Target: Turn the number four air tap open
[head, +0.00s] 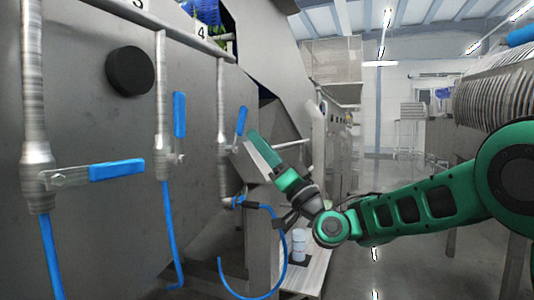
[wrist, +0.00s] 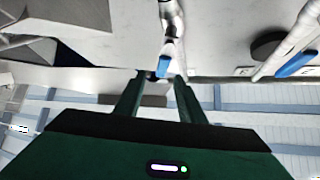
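The number four air tap is on the farthest upright pipe, just right of the "4" label (head: 202,31). Its blue handle (head: 241,120) points up and leans a little right, away from the pipe. My gripper (head: 252,140) is just right of and below the handle, its green fingers pointing up and left at it. In the wrist view my gripper (wrist: 163,76) has its two fingers apart. The blue handle end (wrist: 163,66) shows between and just beyond the fingertips. I cannot tell whether a finger touches it.
The number three tap's blue handle (head: 179,113) stands upright on the middle pipe. The nearest tap's blue handle (head: 117,170) lies across its pipe. A black disc (head: 130,71) sits on the steel wall. A blue hose (head: 285,255) loops below my gripper. The aisle at right is clear.

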